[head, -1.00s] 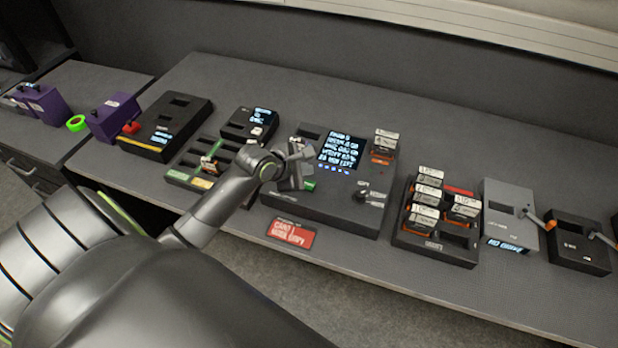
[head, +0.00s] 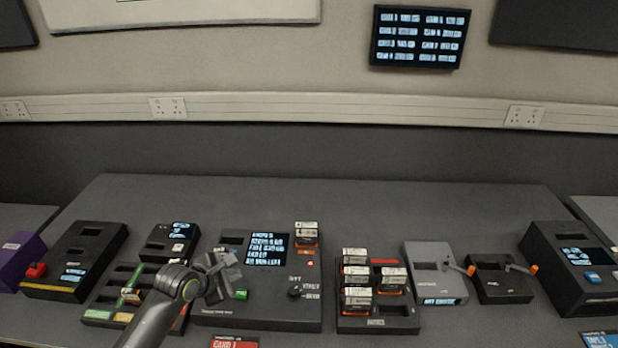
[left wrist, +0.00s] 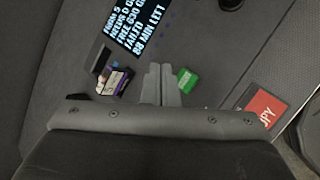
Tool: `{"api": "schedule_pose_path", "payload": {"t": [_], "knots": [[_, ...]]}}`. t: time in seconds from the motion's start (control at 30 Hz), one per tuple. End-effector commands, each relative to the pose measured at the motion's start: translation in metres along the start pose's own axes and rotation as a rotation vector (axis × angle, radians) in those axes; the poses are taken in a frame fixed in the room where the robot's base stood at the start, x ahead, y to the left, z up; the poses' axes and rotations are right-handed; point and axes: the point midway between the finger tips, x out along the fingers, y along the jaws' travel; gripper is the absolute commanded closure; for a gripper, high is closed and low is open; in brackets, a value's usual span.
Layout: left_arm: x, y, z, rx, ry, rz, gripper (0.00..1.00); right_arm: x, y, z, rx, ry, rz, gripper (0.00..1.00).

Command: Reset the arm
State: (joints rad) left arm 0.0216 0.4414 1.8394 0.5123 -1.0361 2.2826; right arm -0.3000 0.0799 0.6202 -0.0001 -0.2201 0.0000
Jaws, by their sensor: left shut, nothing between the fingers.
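My left arm comes in from the bottom of the head view. Its gripper (head: 222,272) is over the left part of a black console with a lit text screen (head: 268,248). In the left wrist view the two fingers (left wrist: 161,84) are together with nothing between them. My right gripper is not seen.
Left of the console are a tray with coloured labels (head: 98,314) and black boxes (head: 75,262). To its right stand a rack of cards (head: 375,322), a grey box (head: 436,272) and a black box with an orange-tipped lever (head: 500,282). The desk behind is clear.

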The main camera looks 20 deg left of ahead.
Motion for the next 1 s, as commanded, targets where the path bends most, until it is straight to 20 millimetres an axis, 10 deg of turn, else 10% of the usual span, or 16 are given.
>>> {"api": "schedule_pose_path", "payload": {"t": [0.27, 1.0], "knots": [[-0.01, -0.028, -0.009, 0.213, 0.036, -0.032, 1.0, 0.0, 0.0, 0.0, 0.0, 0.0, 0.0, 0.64], [-0.132, -0.169, -0.066, 1.67, 0.143, -0.43, 1.0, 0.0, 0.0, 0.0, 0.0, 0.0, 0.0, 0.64]]}}
